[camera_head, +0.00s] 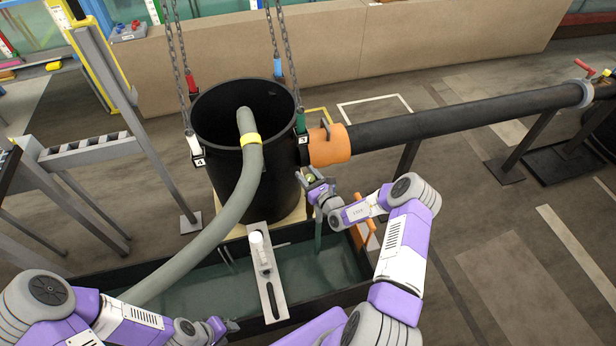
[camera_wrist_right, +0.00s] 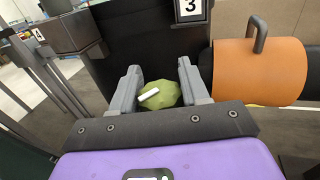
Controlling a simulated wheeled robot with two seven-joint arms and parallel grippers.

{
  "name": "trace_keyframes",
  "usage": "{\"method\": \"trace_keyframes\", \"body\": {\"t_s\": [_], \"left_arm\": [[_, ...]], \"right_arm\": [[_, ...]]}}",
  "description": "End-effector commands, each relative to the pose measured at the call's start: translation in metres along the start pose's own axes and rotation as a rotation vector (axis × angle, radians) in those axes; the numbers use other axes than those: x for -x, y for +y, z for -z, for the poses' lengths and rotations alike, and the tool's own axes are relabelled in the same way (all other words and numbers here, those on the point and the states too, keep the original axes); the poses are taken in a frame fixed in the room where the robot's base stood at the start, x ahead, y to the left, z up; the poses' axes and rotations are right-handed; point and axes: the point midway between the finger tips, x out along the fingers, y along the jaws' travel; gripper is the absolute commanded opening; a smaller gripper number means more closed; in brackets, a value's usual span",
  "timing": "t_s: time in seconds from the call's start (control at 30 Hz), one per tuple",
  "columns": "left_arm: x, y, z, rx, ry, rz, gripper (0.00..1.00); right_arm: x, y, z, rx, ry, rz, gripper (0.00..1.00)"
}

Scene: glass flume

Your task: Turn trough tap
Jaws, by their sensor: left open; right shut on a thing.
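A round olive-green tap knob (camera_wrist_right: 160,95) with a white bar mark sits between the two fingers of my right gripper (camera_wrist_right: 158,92) in the right wrist view. The fingers are shut on its sides, and the white bar is slightly tilted. In the head view my right gripper (camera_head: 316,186) is by the lower right side of the black barrel, above the trough (camera_head: 340,292), and mostly covers the knob. The dark trough holds greenish water. My left gripper (camera_head: 222,326) is open at the trough's near edge, at the bottom of the head view.
A black barrel (camera_head: 222,165) with chains stands behind the trough; a grey hose (camera_head: 215,225) curves from it. An orange collar (camera_head: 330,145) joins a black pipe (camera_head: 450,119) running right. A metal bracket (camera_head: 272,298) spans the trough.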

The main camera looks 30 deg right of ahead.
Motion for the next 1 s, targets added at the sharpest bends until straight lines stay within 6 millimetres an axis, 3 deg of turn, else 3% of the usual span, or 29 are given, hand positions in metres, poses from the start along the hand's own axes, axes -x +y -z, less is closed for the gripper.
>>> {"method": "trace_keyframes", "body": {"t_s": [0.7,1.0], "left_arm": [[-0.095,-0.035,0.004,0.0,0.0,0.0,0.43],[-0.124,-0.046,0.005,0.0,0.0,0.0,0.43]], "right_arm": [[0.003,0.009,0.007,0.009,0.001,-0.666,0.15],[0.006,0.013,0.005,0.004,0.001,-0.87,0.15]]}}
